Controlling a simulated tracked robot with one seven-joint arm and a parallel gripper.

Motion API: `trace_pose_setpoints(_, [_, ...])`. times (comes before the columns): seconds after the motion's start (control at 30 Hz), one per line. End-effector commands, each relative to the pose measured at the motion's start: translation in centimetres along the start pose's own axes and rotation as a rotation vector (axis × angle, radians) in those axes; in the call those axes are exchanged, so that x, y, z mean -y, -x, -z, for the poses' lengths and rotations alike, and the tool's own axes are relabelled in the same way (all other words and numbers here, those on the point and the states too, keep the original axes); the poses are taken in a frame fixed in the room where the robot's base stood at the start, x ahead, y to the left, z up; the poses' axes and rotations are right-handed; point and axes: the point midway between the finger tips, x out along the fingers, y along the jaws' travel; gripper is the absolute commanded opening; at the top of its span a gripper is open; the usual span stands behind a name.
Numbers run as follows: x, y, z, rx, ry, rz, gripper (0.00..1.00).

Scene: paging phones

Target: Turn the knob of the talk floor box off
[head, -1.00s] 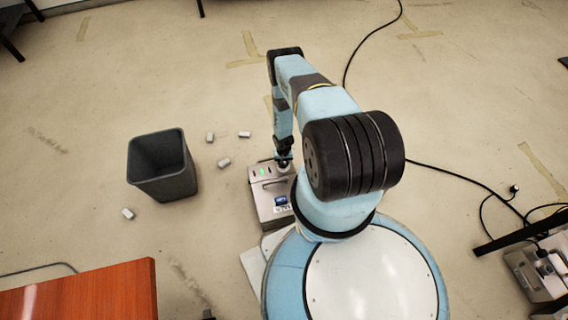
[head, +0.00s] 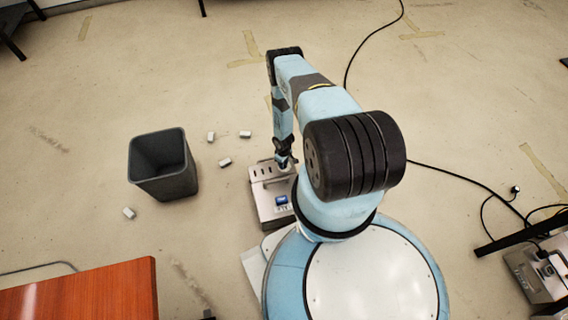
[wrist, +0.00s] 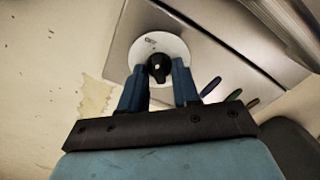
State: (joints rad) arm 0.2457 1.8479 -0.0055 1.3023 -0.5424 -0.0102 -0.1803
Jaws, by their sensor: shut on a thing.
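The floor box (head: 266,208) is a grey metal case with a blue label, standing on the floor just in front of my base; its lettering is too small to read. In the wrist view its black knob (wrist: 158,67) sits on a round white dial (wrist: 152,46) on the box's top (wrist: 205,58). My gripper (wrist: 159,76) has one blue finger on each side of the knob and is shut on it. In the head view my gripper (head: 284,161) is over the box's far end, and the knob is hidden there. No green light shows on the box.
A dark bin (head: 165,180) stands to the left, with several small whitish blocks (head: 225,162) on the floor around it. A wooden table (head: 90,292) is at the lower left. Another grey box (head: 530,275) and black cables (head: 450,172) lie to the right.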

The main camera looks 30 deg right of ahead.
Motion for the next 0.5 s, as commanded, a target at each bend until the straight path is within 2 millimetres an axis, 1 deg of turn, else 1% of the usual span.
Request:
trace_pose_setpoints(0.2, [0.08,-0.01,-0.08,0.002,0.085,0.001,0.01])
trace_pose_setpoints(0.5, [0.10,-0.02,-0.09,0.002,0.123,0.001,0.01])
